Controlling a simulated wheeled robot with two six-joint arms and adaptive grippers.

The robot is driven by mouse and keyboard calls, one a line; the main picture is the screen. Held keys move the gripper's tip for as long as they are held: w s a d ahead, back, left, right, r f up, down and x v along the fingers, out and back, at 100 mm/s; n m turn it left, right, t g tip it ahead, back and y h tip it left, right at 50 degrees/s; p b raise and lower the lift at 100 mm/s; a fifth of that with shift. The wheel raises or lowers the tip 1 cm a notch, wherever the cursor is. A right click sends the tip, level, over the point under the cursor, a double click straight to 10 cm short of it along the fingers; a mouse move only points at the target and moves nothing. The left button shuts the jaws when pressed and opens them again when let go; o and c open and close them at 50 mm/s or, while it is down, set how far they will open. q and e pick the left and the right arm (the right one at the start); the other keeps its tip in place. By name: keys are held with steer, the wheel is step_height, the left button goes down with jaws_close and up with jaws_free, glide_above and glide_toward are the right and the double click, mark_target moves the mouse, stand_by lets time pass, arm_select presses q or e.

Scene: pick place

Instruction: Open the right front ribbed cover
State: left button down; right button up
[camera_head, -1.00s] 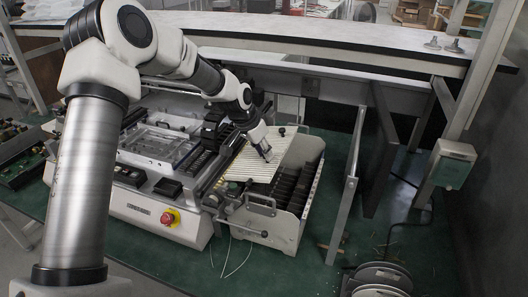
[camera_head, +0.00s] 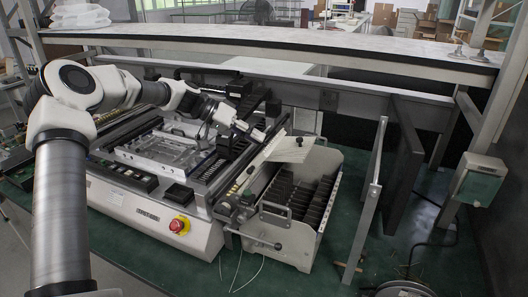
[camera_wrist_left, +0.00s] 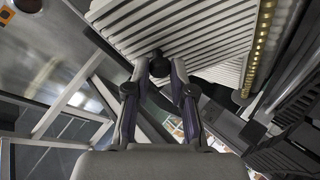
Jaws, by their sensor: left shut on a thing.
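The ribbed cover (camera_head: 290,149) is pale and stands tilted up at the back left of the slotted bin (camera_head: 325,222) on the machine's right side. Its ribs fill the top of the left wrist view (camera_wrist_left: 205,25). My left gripper (camera_head: 262,133) is at the cover's upper left side. In the left wrist view its two fingers (camera_wrist_left: 172,85) are closed around a round black knob (camera_wrist_left: 160,66) on the cover. The dark slots of the bin are exposed. My right gripper is not in view.
The white machine (camera_head: 150,215) with a red stop button (camera_head: 180,225) stands left of the bin. A metal post (camera_head: 368,200) and dark panel (camera_head: 407,165) stand to the right. A shelf (camera_head: 300,45) runs behind.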

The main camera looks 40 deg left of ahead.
arm_select(q)
steer(key=s+a+n+t+h+b, duration=0.1)
steer(key=a+t+h+b, duration=0.1)
steer(key=a+h+b, duration=0.2)
steer(key=shift+s+a+n+t+h+b, duration=0.2)
steer(key=shift+a+n+t+h+b, duration=0.15)
steer(key=shift+a+b, duration=1.25)
steer(key=shift+d, duration=0.15)
steer(key=c, duration=1.1)
jaws_free()
steer(key=shift+c, duration=0.2)
steer(key=shift+o, duration=0.8)
steer(key=shift+w+d+f, duration=0.1)
steer(key=shift+w+f, duration=0.1)
steer(key=shift+s, duration=0.1)
